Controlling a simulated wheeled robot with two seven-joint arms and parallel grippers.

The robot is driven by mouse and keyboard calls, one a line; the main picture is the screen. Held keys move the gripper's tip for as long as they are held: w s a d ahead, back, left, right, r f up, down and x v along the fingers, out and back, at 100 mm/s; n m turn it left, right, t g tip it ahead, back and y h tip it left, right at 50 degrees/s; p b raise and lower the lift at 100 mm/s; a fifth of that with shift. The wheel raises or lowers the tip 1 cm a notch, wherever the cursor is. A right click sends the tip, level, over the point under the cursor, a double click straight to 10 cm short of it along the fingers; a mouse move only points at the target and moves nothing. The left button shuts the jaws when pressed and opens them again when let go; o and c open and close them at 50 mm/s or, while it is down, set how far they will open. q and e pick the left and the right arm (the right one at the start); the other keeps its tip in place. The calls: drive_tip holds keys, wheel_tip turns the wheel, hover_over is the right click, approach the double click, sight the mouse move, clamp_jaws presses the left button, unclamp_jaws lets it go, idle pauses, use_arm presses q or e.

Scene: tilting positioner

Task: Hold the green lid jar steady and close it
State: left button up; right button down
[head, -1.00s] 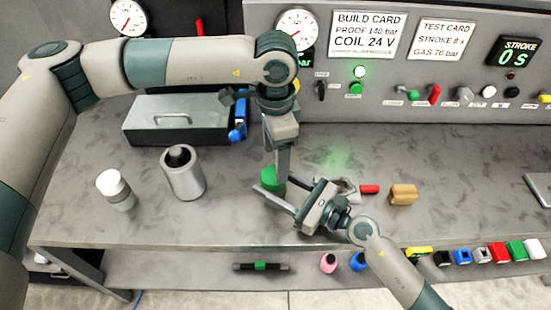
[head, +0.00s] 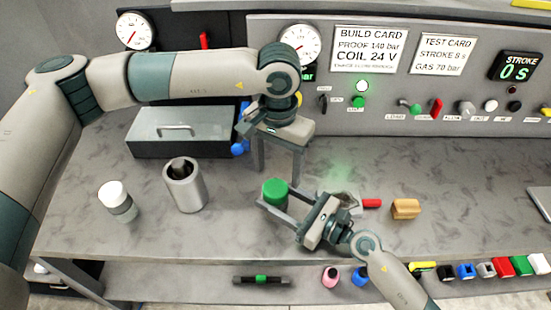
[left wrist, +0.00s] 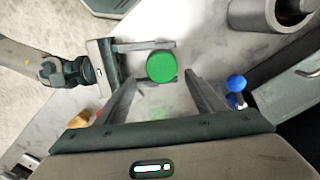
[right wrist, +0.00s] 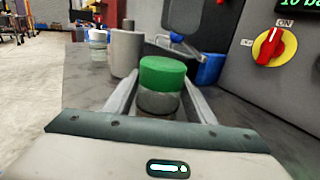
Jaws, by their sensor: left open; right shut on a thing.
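The green lid (head: 274,188) sits level on top of its jar, whose grey body (right wrist: 158,103) shows below it in the right wrist view. How tightly the lid is seated cannot be told. My right gripper (head: 268,197) is shut on the jar body, one finger on each side, and the jar stands upright on the bench. My left gripper (head: 278,176) is open and empty, pointing down above the jar. In the left wrist view the green lid (left wrist: 161,66) lies between and beyond its spread fingertips, apart from them.
A grey cylinder with a dark core (head: 184,188) and a white-capped jar (head: 117,199) stand left. A grey box with a handle (head: 180,132) is behind. A red-handled item (head: 371,203) and a tan block (head: 405,209) lie right. The control panel bounds the back.

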use_arm(q)
drive_tip(key=n, duration=0.6)
drive_tip(key=shift+r, duration=0.2)
drive_tip(key=n, duration=0.4)
drive_tip(key=shift+r, duration=0.2)
drive_tip(key=n, duration=0.4)
drive_tip(key=shift+r+n, duration=0.15)
drive_tip(key=shift+n, duration=0.15)
drive_tip(key=n, duration=0.4)
drive_tip(key=shift+a+r, duration=0.1)
drive_tip(key=shift+r, duration=0.05)
drive_tip(key=n, duration=0.4)
drive_tip(key=shift+r+n, duration=0.15)
drive_tip(key=shift+n, duration=0.25)
drive_tip(key=n, duration=0.4)
drive_tip(key=shift+r, duration=0.15)
drive_tip(key=n, duration=0.4)
drive_tip(key=shift+a+r+n, duration=0.1)
drive_tip(key=shift+r+n, duration=0.05)
drive_tip(key=shift+n, duration=0.15)
drive_tip(key=n, duration=0.5)
drive_tip(key=shift+r+n, duration=0.15)
drive_tip(key=shift+n, duration=0.15)
